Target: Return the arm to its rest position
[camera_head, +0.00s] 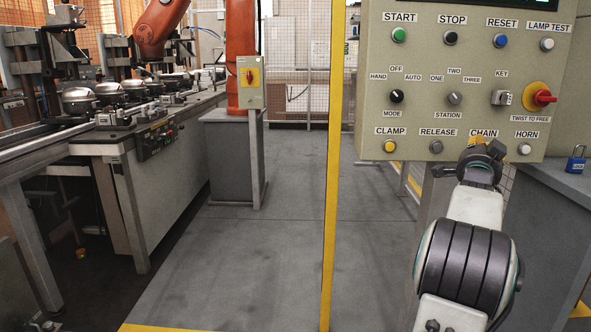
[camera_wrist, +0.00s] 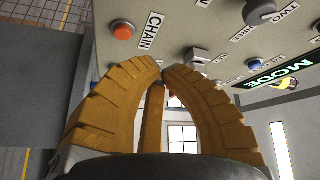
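My gripper (camera_head: 484,155) is in front of the lower part of the control panel (camera_head: 430,85), just below the CHAIN label. In the wrist view its yellow-brown fingers (camera_wrist: 162,68) curve together with their tips meeting or almost meeting, and nothing shows between them. My arm is raised at the lower right of the head view. An orange-red button (camera_wrist: 123,31) by the CHAIN label shows in the wrist view; my gripper hides it in the head view. Whether the gripper touches the panel cannot be told.
A yellow post (camera_head: 334,170) stands left of the panel. A blue padlock (camera_head: 576,165) is on a grey cabinet at right. A line (camera_head: 110,135) carrying compressors and an orange robot (camera_head: 240,55) are at left and back. Grey floor (camera_head: 260,260) between is clear.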

